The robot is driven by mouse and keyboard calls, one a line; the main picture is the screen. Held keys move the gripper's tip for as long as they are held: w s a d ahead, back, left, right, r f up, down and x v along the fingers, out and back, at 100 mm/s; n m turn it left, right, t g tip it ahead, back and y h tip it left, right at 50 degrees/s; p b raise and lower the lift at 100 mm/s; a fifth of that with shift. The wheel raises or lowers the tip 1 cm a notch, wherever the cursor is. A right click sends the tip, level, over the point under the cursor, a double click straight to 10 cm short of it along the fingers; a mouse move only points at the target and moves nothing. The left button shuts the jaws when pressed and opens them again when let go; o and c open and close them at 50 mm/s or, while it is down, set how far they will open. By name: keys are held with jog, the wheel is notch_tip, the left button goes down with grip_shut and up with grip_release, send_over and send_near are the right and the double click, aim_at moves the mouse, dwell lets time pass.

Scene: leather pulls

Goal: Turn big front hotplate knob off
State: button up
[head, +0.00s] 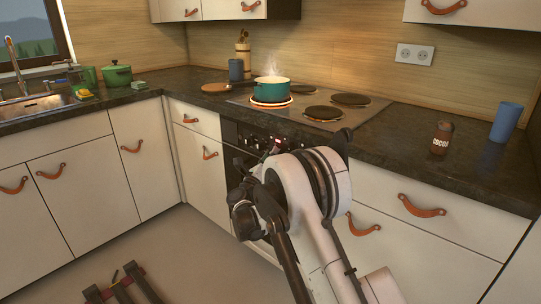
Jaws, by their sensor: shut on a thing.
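The stove front (232,134) has a row of dark knobs below the counter edge. My gripper (268,158) is at this row, shut on a knob, and my own arm covers much of it. The gripped knob itself is hidden, so I cannot tell its angle or which one it is. The hob's front left hotplate (271,105) glows orange under a steaming teal pot (271,89). The front right hotplate (323,113) also shows an orange rim. The back right hotplate (351,99) looks dark.
A round wooden board (214,88) lies left of the hob. A cocoa jar (442,138) and a blue cup (507,122) stand on the right counter. Drawers with leather pulls (422,207) flank the oven. A dark slatted wooden object (122,289) stands on the floor at lower left.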

jog(key=n+y, duration=0.1)
jog(key=n, duration=0.2)
jog(key=n+g+y+p, duration=0.1)
jog(key=n, duration=0.2)
jog(key=shift+r+n+y, duration=0.15)
jog(key=shift+n+y, duration=0.15)
jog(key=shift+s+n+g+y+p, duration=0.1)
jog(key=shift+n+g+y+p, duration=0.5)
jog(key=shift+n, duration=1.5)
jog(key=o, duration=1.1)
jog(key=v, duration=1.2)
jog(key=shift+r, duration=0.1)
